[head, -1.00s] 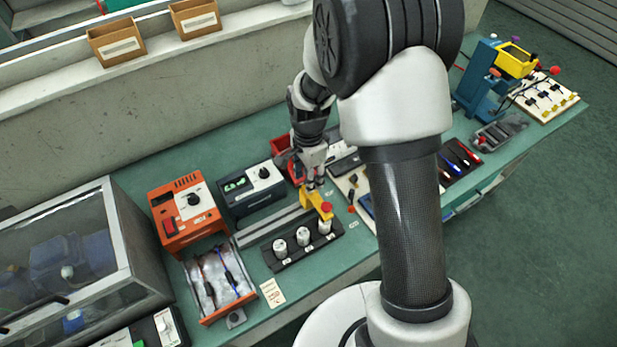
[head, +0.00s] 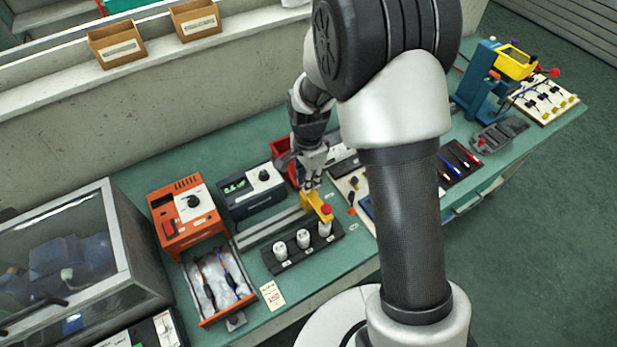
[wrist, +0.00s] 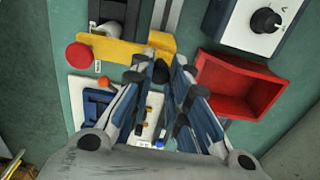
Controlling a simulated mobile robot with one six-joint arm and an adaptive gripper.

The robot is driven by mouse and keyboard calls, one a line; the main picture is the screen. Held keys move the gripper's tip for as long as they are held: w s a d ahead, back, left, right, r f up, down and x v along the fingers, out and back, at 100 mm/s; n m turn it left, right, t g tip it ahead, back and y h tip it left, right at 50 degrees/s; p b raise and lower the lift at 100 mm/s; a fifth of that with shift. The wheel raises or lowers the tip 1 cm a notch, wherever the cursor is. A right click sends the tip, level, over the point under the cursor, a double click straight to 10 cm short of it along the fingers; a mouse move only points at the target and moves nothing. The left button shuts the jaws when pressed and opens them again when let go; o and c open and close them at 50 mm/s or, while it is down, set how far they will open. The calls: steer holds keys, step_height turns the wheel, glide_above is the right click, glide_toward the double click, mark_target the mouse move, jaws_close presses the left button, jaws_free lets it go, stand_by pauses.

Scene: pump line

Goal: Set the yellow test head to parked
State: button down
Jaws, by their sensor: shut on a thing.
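The yellow test head (head: 316,203) sits at the right end of a grey rail (head: 272,229). Its red knob (head: 326,209) is above the rightmost white cylinder (head: 324,229) of a black rack. My gripper (head: 310,184) reaches down to the back end of the test head and is shut on it. In the wrist view the yellow head (wrist: 125,48) lies just beyond my fingertips (wrist: 160,68), with its red knob (wrist: 78,55) to the left. The exact grip contact is partly hidden by my fingers.
A red bin (wrist: 240,85) stands close beside my fingers. A dark instrument (head: 250,193) and an orange unit (head: 185,215) with an open drawer stand to the left. A white board with parts (wrist: 145,118) lies nearby. Bare green bench (head: 345,262) shows in front.

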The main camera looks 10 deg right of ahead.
steer(key=shift+a, duration=0.1)
stand_by(0.3)
steer(key=s+a, duration=0.3)
steer(key=a, duration=0.7)
steer(key=s+a+p, duration=0.1)
steer(key=s+a, duration=0.2)
steer(key=a, duration=0.7)
steer(key=shift+s, duration=0.3)
steer(key=c, duration=1.6)
jaws_free()
steer(key=shift+s+a, duration=0.1)
steer(key=shift+a, duration=0.15)
steer(key=shift+o, duration=0.6)
steer(key=shift+d, duration=0.15)
steer(key=shift+r, duration=0.15)
step_height(320, 180, up, 12)
